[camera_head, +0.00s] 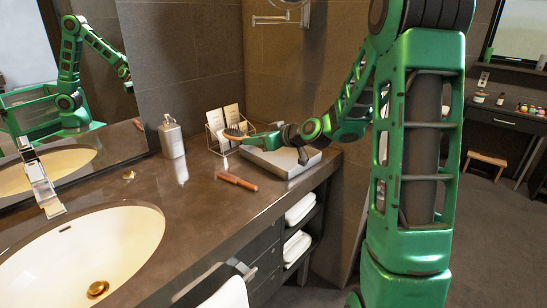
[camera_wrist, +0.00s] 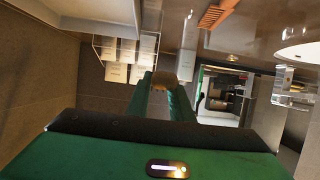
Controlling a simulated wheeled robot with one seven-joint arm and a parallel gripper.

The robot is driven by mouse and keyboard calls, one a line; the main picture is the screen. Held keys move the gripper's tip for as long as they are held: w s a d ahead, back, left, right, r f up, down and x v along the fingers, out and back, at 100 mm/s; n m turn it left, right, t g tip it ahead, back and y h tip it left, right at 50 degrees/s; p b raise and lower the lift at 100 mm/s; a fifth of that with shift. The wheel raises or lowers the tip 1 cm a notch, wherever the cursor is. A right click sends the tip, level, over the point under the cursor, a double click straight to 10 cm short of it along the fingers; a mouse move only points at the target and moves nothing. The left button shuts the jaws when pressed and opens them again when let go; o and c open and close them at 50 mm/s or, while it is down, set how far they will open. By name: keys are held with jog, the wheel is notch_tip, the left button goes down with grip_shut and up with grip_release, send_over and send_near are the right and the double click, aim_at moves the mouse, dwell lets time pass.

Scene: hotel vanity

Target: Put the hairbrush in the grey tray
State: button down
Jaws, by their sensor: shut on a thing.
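The hairbrush (camera_head: 234,131), with a rounded tan head, is held at the tips of my gripper (camera_head: 250,138). In the wrist view the tan end of the hairbrush (camera_wrist: 187,61) shows between the two green fingers of my gripper (camera_wrist: 176,84). The rest of the hairbrush is hidden by the fingers. The grey tray (camera_head: 301,166) sits on the counter near its right end, below and slightly right of the fingertips. The hairbrush is above the counter, around the tray's left back side. I cannot tell its exact height. The tray's inside is partly hidden by my arm.
A wire rack with cards (camera_head: 215,128) stands behind the tray by the wall. A soap dispenser (camera_head: 172,138) stands further left. An orange-brown comb-like item (camera_head: 237,181) lies in front of the tray. The sink (camera_head: 90,250) and faucet (camera_head: 40,180) are at left.

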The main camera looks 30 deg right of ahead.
send_over(281, 165)
notch_tip(281, 165, down, 7)
jog(key=shift+w+a+r, duration=0.1)
jog(key=shift+r, duration=0.05)
jog(key=shift+f, duration=2.05)
jog(key=c, duration=1.6)
grip_release()
jog(key=shift+f, duration=0.1)
jog(key=shift+o, duration=0.2)
jog(key=v, duration=1.2)
